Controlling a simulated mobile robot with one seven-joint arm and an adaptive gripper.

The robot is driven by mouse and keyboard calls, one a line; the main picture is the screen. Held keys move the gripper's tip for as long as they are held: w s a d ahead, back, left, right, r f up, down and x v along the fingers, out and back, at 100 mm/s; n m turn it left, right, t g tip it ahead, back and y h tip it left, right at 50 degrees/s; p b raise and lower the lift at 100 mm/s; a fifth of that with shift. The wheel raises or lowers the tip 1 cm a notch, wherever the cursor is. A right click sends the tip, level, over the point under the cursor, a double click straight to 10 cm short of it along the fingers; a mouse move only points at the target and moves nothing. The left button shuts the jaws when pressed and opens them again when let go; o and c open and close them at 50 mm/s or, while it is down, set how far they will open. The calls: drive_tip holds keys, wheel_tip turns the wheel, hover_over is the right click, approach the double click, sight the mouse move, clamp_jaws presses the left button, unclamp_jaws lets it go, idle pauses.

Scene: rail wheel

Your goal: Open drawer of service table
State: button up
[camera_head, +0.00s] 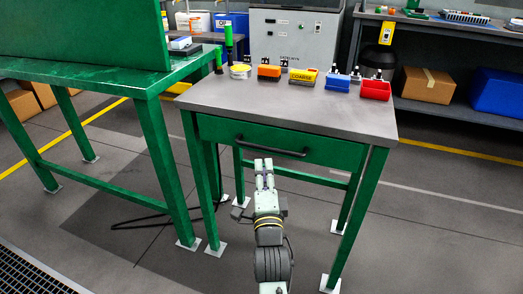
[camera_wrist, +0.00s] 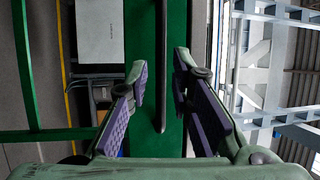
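The service table (camera_head: 300,108) has a grey top and green legs. Its green drawer front (camera_head: 335,152) looks flush with the table frame, so the drawer appears shut. A dark bar handle (camera_head: 270,148) runs across the drawer front. My gripper (camera_head: 264,164) is in front of the handle near its middle, fingers pointing at the drawer. In the wrist view the gripper (camera_wrist: 160,75) is open, with the handle (camera_wrist: 160,50) running vertically between the two finger pads. The pads look apart from the handle; exact depth is hard to judge.
Orange (camera_head: 269,71), yellow (camera_head: 303,75), blue (camera_head: 337,82) and red (camera_head: 376,89) bins stand along the tabletop's back. A green workbench (camera_head: 100,85) is at left. A shelf with a cardboard box (camera_head: 428,85) is at back right. The floor before the drawer is clear beside my arm.

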sight(262, 146)
drive_tip(key=p+x, duration=0.2)
drive_tip(key=x, duration=0.6)
drive_tip(key=shift+w+r, duration=0.1)
drive_tip(key=shift+w, duration=0.3)
drive_tip(key=shift+c, duration=0.5)
clamp_jaws()
